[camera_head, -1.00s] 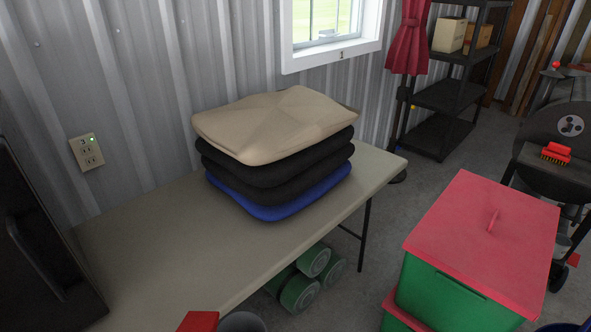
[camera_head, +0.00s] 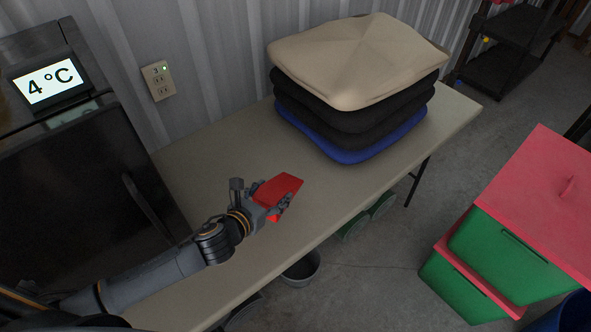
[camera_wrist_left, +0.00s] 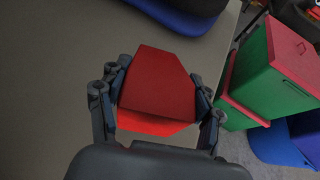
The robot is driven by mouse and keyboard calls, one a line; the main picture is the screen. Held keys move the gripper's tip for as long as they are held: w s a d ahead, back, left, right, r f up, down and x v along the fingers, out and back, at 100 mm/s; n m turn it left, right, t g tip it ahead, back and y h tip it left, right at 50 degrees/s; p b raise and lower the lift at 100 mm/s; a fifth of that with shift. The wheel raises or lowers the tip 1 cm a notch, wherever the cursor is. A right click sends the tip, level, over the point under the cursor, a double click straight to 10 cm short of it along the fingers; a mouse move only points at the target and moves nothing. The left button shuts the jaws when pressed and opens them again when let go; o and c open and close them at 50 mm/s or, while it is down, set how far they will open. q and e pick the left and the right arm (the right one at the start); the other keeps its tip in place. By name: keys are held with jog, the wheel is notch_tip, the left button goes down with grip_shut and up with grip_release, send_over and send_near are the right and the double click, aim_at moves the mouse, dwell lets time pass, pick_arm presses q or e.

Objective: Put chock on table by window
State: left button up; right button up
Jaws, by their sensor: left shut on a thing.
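The red chock (camera_head: 279,189) is a wedge-shaped block. My left gripper (camera_head: 270,200) is shut on it, with the fingers on both sides of it, as the left wrist view also shows for the chock (camera_wrist_left: 156,85) and the gripper (camera_wrist_left: 158,105). The chock is over the beige table (camera_head: 215,150), near its front edge. I cannot tell whether it touches the tabletop. The table stands along the corrugated metal wall; no window shows in the head view now. My right gripper is not in view.
A stack of cushions (camera_head: 355,65) sits on the table's far right part. A black fridge-like unit (camera_head: 90,180) with a 4°C display stands at the left. Green bins with red lids (camera_head: 545,200) stand on the floor at right. The tabletop between unit and cushions is clear.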

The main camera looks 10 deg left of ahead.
pick_arm(q)
notch_tip(320, 180, down, 3)
jog(key=shift+w+f, duration=0.1)
jog(key=shift+f, duration=0.1)
notch_tip(320, 180, down, 3)
jog(key=shift+f+b, duration=0.1)
jog(key=shift+b, duration=0.4)
jog(key=shift+f, duration=0.2)
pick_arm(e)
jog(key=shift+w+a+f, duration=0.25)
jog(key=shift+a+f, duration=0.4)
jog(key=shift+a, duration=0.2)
pick_arm(q)
jog(key=shift+f, duration=0.1)
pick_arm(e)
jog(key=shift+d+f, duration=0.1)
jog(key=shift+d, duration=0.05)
pick_arm(q)
jog(key=o, duration=1.7)
jog(key=shift+f, duration=0.1)
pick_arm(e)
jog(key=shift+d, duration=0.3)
